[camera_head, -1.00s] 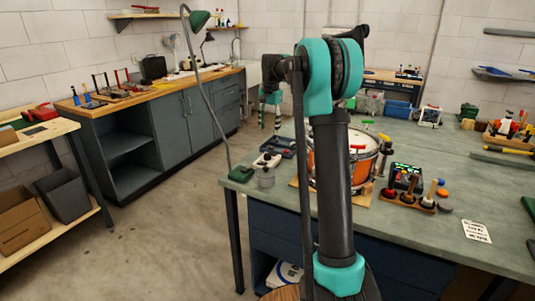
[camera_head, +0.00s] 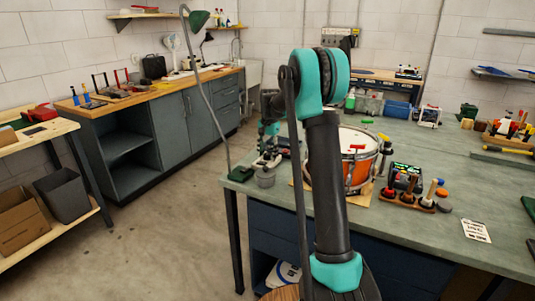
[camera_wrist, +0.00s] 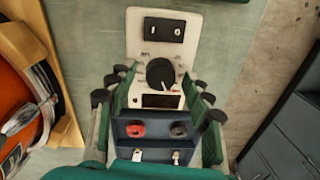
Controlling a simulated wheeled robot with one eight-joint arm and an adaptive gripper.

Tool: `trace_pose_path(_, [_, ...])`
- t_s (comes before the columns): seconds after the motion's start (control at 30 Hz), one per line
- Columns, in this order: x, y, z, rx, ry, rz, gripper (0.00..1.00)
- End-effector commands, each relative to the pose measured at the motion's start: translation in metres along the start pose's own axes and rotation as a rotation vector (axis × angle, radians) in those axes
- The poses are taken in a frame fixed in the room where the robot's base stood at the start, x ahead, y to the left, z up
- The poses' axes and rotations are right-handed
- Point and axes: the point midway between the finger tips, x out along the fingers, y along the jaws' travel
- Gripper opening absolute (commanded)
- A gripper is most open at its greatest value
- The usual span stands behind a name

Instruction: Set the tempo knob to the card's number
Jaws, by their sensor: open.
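The tempo knob (camera_wrist: 160,74) is a dark round dial with a pale pointer, on a cream panel with printed marks around it. The pointer is toward the lower right in the wrist view; the marks are too small to read. The device (camera_head: 266,161) with the knob stands at the left end of the green bench. My gripper (camera_wrist: 160,84) is open, its fingers on either side of the knob panel; it also shows over the device in the head view (camera_head: 268,148). I cannot tell whether the fingers touch. A white card (camera_head: 476,231) lies at the bench's front right, its print unreadable.
A lamp base (camera_head: 237,175) is left.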

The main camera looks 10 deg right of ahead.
Motion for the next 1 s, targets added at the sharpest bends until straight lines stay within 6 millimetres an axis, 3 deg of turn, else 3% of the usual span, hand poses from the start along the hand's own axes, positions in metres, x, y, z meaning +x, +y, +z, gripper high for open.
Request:
trace_pose_path(0.13, [-0.0002, 0.0, -0.0001, 0.0, 0.0, 0.0, 0.48])
trace_pose_path(0.5, [-0.0003, 0.0, -0.0001, 0.0, 0.0, 0.0, 0.02])
trace_pose_path(1.0, [-0.0005, -0.0001, -0.0004, -0.131, -0.008, 0.0, 0.01])
